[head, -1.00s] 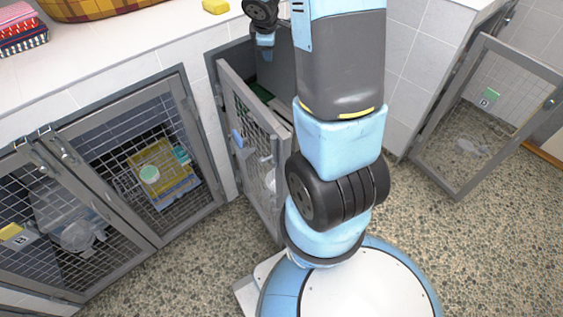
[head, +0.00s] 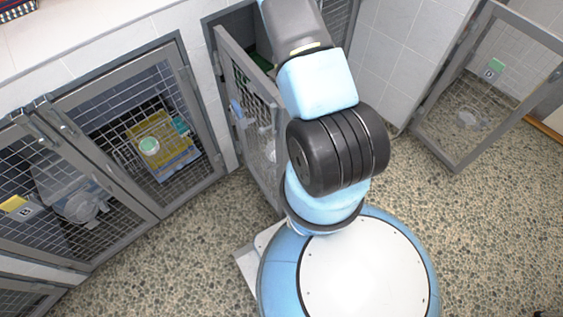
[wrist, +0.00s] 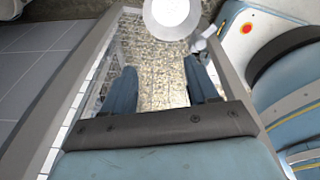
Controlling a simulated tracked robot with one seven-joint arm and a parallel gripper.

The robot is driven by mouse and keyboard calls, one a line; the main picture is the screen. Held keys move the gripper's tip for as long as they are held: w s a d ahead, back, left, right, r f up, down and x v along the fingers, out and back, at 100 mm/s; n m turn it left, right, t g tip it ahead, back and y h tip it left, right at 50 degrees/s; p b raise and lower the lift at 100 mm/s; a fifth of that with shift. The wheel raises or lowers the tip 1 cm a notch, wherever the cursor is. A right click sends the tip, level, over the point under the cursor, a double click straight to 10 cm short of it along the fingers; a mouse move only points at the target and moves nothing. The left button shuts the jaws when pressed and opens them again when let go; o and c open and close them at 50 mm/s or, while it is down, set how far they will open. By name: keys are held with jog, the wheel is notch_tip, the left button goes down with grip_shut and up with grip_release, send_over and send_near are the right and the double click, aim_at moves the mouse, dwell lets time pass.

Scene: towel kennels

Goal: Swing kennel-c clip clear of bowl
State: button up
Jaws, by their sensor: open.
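In the head view the middle kennel door (head: 228,75) stands swung open, with a blue piece on its mesh. A pale bowl-like shape (head: 271,153) shows at its far side, partly hidden by my arm. In the wrist view my gripper (wrist: 161,87) is open and empty, its two blue fingers over the mesh panel within a grey door frame (wrist: 82,85). A round white bowl (wrist: 172,14) lies beyond the fingertips, cut by the top edge. A small pale fitting (wrist: 204,42), perhaps the clip, sits beside the bowl by the right-hand frame bar. I see no contact.
Shut kennel doors (head: 112,190) stand at the left, with a yellow towel (head: 165,155) behind one. The door marked D (head: 487,75) hangs open at the right. My base is close to the middle door.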

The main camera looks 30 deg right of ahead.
jog(key=s+a+f+g, duration=0.1)
jog(key=s+f, duration=0.2)
jog(key=f, duration=0.3)
jog(key=s+a+f+n+y, duration=0.1)
jog(key=s+a+f, duration=0.1)
jog(key=s+f, duration=0.2)
jog(key=s+a+f+n+g, duration=0.1)
jog(key=s+a+f, duration=0.1)
jog(key=f, duration=0.7)
jog(key=shift+s+a+f+g+y, duration=0.1)
jog(key=shift+s+f+g+y, duration=0.1)
jog(key=shift+s, duration=0.25)
jog(key=shift+s+a+f+g+y, duration=0.1)
jog(key=shift+s+y, duration=0.1)
jog(key=shift+s, duration=0.25)
jog(key=shift+r, duration=0.1)
jog(key=c, duration=1)
jog(key=shift+n, duration=0.8)
jog(key=shift+c, duration=0.2)
jog(key=o, duration=1)
jog(key=shift+o, duration=0.2)
